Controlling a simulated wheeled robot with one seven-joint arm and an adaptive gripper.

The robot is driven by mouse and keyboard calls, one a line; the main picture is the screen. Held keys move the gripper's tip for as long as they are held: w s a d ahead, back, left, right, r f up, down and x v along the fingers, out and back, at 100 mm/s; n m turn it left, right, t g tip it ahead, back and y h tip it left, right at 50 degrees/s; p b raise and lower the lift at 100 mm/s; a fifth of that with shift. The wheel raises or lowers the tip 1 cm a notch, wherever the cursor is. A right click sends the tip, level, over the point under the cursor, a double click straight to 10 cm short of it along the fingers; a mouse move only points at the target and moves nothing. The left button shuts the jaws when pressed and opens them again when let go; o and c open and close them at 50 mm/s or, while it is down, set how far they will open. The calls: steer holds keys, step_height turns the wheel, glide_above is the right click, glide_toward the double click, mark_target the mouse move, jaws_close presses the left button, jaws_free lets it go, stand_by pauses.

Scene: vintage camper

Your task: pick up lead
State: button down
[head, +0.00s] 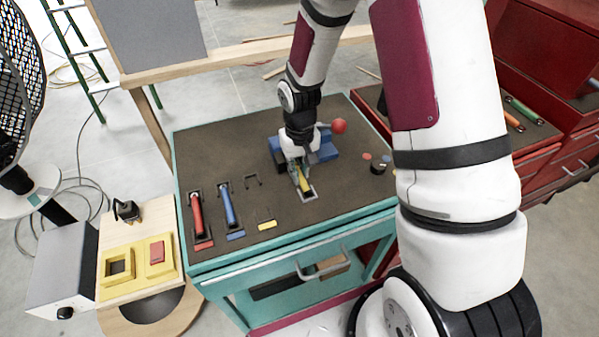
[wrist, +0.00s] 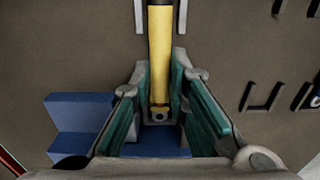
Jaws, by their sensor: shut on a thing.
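A yellow bar-like piece (head: 305,182) lies in a pale metal holder (head: 309,195) on the brown worktop. It also shows in the wrist view as a yellow bar (wrist: 160,58) with a metal end, between two grey rails. My gripper (head: 298,167) points down over it. In the wrist view my gripper (wrist: 160,88) has its green-padded fingers on both sides of the bar's near end and is shut on it. The bar still lies along the rails. No label shows which thing is the lead. The fingertips are partly hidden in the head view.
A blue block-like device (head: 325,151) with a red ball knob (head: 339,126) stands right behind my gripper. A red tool (head: 196,214) and a blue tool (head: 228,205) lie in holders to the left. A small dark round item (head: 378,167) lies right.

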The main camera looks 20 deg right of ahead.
mark_target(301, 176)
steer(key=shift+r, duration=0.5)
steer(key=shift+s+r, duration=0.2)
steer(key=shift+r, duration=0.45)
steer(key=shift+s+r, duration=0.2)
steer(key=shift+r, duration=0.4)
steer(key=s, duration=0.4)
steer(key=s+r, duration=0.1)
steer(key=s, duration=0.8)
steer(key=shift+s+r, duration=0.1)
steer(key=shift+r, duration=0.1)
steer(key=s+p, duration=0.2)
steer(key=p, duration=0.1)
